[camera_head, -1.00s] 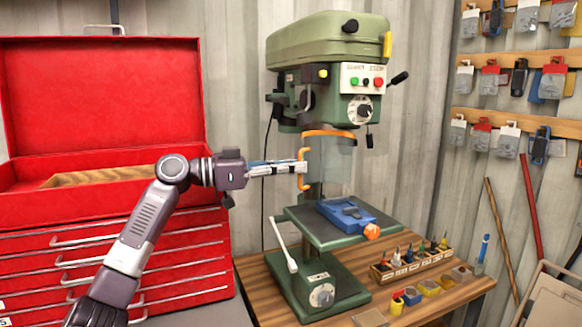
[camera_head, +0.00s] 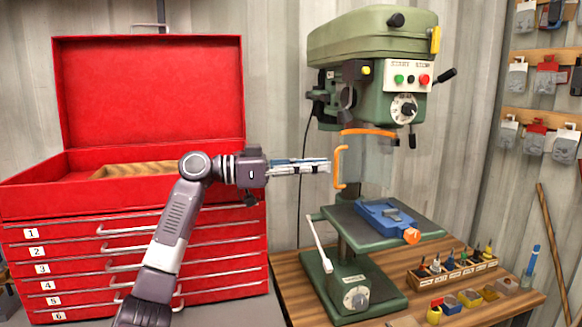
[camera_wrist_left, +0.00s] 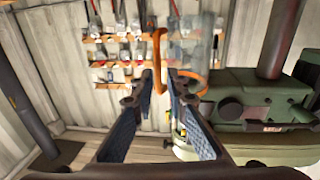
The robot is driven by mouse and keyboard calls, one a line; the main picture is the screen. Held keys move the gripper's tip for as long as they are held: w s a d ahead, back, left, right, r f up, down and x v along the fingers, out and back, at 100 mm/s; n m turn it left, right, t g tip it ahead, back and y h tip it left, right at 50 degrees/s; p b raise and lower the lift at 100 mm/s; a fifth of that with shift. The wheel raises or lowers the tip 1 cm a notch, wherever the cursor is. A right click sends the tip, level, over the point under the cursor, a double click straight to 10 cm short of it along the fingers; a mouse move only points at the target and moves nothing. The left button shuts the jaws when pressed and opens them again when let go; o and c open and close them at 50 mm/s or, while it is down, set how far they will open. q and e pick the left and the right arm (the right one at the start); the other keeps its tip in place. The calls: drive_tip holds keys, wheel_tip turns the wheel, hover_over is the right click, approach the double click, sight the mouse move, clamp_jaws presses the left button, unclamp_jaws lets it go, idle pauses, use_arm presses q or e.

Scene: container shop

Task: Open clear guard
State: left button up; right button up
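The clear guard (camera_head: 372,160) hangs below the head of the green drill press (camera_head: 372,50). It has an orange rim and an upright orange handle (camera_head: 338,167) on its left side. My left gripper (camera_head: 328,165) points right at the handle, just left of it, at about mid-height. In the left wrist view the handle (camera_wrist_left: 158,60) lines up between the spread fingertips, and the see-through guard (camera_wrist_left: 192,50) is right of it. The left gripper (camera_wrist_left: 161,80) looks open, with no clear contact on the handle. My right gripper is not in view.
A red tool chest (camera_head: 150,95) with its lid up stands behind and left of my left arm. A blue vise (camera_head: 385,214) sits on the press table below the guard. A bit rack (camera_head: 455,270) and small containers stand on the wooden bench. Tools hang on the right wall.

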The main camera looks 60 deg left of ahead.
use_arm(q)
drive_tip(key=v, duration=0.7)
drive_tip(key=shift+s, duration=0.25)
idle(0.3)
